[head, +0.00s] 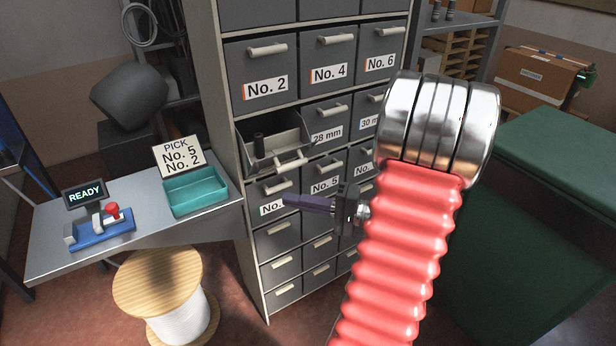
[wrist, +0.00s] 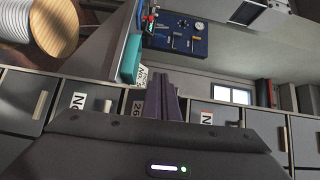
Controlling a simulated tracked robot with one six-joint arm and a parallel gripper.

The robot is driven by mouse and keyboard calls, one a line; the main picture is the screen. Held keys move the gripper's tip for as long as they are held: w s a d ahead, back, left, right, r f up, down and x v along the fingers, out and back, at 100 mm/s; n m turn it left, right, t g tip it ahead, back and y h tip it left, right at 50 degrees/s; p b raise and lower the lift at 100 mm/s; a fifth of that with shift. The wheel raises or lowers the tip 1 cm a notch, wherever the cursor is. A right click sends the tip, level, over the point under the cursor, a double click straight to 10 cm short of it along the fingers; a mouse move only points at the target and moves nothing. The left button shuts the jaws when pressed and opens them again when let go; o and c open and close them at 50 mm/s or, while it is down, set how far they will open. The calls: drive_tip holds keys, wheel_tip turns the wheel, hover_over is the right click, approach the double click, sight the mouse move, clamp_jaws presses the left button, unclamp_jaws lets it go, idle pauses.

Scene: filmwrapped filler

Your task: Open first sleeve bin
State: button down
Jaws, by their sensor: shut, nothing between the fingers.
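A grey cabinet (head: 228,150) holds rows of labelled bins. The left bin (head: 292,160) in the row with 28 mm (head: 326,128) stands pulled out, with a dark cylinder (head: 259,143) inside; its label does not show in the head view.
A card (head: 178,156) reads PICK No. 5, No. 2 above a teal tray (head: 195,192) on the left table. A wooden spool (head: 158,280) stands below.

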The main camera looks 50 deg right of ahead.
drive_tip(key=s+a+n+g+y, duration=0.15)
drive_tip(key=a+n+g, duration=0.8)
drive_tip(key=a, duration=1.35)
drive_tip(key=s+a+r+n+g+h, duration=0.1)
drive_tip(key=s+a+r+n+h, duration=0.2)
drive_tip(key=h, duration=0.6)
wheel_tip(320, 180, up, 3)
drive_tip(key=shift+s+a+f, duration=0.1)
drive_tip(key=shift+s+a, duration=1)
